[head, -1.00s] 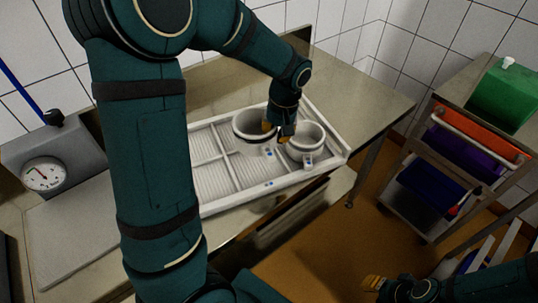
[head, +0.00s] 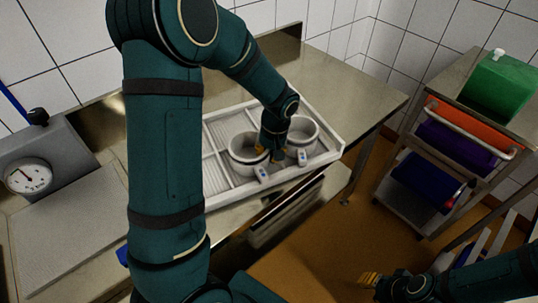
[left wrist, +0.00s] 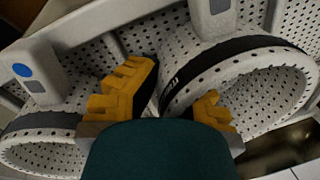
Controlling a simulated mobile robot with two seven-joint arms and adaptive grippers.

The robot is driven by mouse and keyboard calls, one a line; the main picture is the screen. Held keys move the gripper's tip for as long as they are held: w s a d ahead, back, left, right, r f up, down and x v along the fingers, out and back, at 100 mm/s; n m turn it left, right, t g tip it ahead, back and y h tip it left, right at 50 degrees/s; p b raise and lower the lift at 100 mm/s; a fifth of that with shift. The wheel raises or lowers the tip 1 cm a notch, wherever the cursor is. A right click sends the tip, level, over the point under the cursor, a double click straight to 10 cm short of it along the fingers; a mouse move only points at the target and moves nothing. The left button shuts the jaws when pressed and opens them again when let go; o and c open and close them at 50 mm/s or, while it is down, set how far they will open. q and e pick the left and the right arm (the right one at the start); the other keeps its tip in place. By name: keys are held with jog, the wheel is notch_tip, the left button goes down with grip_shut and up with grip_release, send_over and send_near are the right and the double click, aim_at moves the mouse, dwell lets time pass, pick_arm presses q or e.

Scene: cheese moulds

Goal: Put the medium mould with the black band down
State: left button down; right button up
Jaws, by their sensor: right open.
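The medium mould with the black band (head: 240,163) is a white perforated cup at the left of a pair in the tray. In the left wrist view it is at the right, with a wide black band (left wrist: 245,45) below its rim. My left gripper (head: 268,150) comes down between the moulds. In the left wrist view my left gripper (left wrist: 178,92) is shut on this mould's wall, one yellow finger inside and one outside. The mould stands upright, close over or on the tray floor; I cannot tell which. My right gripper (head: 370,279) is open and empty at the lower right.
A second white mould (head: 303,131) stands close on the right and also shows in the left wrist view (left wrist: 38,140). The white divided tray (head: 336,141) is on a steel table (head: 355,92). A dial scale (head: 28,178) is left, a cart (head: 410,195) right.

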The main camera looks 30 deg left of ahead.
pick_arm(q)
jog(key=shift+f, duration=0.1)
jog(key=c, duration=1.1)
grip_release()
jog(key=shift+c, duration=0.2)
jog(key=shift+r, duration=0.5)
notch_tip(320, 180, up, 11)
jog(key=d+p, duration=0.1)
jog(key=p, duration=0.1)
jog(key=shift+w+d+p, duration=0.2)
jog(key=shift+w+p, duration=0.15)
jog(key=shift+w, duration=0.05)
jog(key=shift+r, duration=0.1)
